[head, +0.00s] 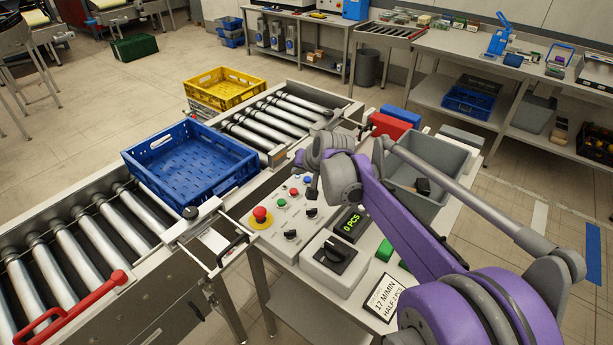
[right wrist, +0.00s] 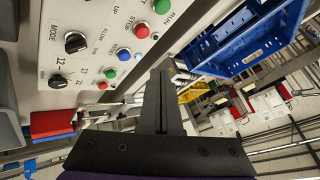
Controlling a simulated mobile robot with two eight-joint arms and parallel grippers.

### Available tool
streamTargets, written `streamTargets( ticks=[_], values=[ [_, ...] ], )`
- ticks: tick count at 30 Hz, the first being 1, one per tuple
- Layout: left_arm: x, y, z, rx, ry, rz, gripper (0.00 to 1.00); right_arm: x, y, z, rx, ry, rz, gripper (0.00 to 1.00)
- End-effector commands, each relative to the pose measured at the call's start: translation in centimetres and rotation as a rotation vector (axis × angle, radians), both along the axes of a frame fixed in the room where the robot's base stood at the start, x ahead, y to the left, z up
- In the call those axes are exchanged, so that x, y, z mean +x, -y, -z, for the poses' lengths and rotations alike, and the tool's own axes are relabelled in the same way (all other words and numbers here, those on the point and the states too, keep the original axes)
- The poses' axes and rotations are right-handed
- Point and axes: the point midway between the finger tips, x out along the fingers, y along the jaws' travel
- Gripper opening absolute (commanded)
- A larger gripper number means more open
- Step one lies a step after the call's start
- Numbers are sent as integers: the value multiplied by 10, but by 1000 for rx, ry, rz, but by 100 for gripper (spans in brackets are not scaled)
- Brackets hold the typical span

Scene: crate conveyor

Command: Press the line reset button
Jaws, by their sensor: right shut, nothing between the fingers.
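The grey control panel (head: 290,235) stands beside the conveyor. Its small buttons include a blue button (head: 307,180), also in the right wrist view (right wrist: 124,56); its label is too small to read surely. A red button (right wrist: 142,30) and green buttons (right wrist: 162,5) (right wrist: 110,73) are in the same row. My right gripper (head: 313,192) is low over the panel's far end, close to the blue button. In the right wrist view its fingers (right wrist: 160,74) are shut and empty, beside the button row. I cannot tell if they touch the panel. My left gripper is out of view.
A red mushroom button (head: 260,214) on yellow is at the panel's near left. Black knobs (right wrist: 75,42) (right wrist: 57,81) stand near the row. A blue crate (head: 160,187) is on the rollers, a yellow crate (head: 214,97) behind. A grey bin (head: 440,203) is right of the panel.

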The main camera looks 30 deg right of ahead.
Motion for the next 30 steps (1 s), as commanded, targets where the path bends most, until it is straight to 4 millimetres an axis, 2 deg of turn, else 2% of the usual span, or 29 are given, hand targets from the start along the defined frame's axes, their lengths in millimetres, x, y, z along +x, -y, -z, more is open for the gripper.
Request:
streamTargets(
  ticks=[1,3,9,13,23,30],
  values=[
    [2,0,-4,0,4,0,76,17,16,-4,18,17,31,0],
    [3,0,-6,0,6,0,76,34,33,-6,42,36,67,0],
    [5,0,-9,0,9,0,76,61,63,-7,84,69,128,0],
    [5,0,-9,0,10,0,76,65,69,-6,92,75,139,0],
    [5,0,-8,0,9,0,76,65,68,-5,92,75,139,0],
    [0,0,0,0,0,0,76,64,68,7,91,72,138,0]
  ],
)
